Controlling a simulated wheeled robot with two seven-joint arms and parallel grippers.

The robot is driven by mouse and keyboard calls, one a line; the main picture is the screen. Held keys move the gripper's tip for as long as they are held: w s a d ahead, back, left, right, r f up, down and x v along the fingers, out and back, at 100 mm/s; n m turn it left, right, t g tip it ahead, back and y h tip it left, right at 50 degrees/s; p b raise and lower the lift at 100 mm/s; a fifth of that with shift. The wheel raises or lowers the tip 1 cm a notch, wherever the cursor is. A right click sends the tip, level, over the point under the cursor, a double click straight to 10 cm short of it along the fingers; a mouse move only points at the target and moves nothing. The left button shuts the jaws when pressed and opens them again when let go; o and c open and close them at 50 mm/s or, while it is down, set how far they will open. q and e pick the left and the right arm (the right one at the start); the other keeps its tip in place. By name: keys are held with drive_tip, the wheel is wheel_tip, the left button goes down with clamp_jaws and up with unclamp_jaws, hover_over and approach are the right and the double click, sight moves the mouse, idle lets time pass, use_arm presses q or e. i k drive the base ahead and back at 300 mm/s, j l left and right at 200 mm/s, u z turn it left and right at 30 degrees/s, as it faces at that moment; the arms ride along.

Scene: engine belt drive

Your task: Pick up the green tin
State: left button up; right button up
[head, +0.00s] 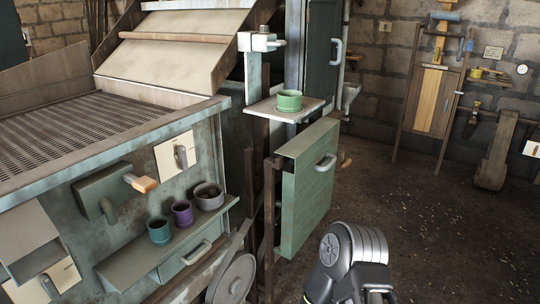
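A green tin (289,101) stands upright on a small pale shelf (262,105) fixed to the machine's post, just above a green door panel. A teal tin (159,231), a purple tin (182,212) and a grey tin (209,197) stand in a row on a lower ledge at the left. The green tin is apart from these. Part of my own arm shows at the bottom, right of centre, well below the green tin. Neither of my grippers can be seen.
A green panel with a handle (309,190) juts out below the small shelf. A pale bracket (260,42) is above it. The large machine with a slatted bed (90,120) fills the left. Dark floor (440,220) at the right is mostly open.

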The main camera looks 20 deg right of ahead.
sight(289, 100)
drive_tip(key=z, duration=0.3)
drive_tip(key=i+l+z, duration=0.25)
drive_tip(key=l+z, duration=0.2)
drive_tip(key=i+l+z, duration=0.55)
drive_tip(key=i+l, duration=0.45)
drive_tip(key=l, duration=0.1)
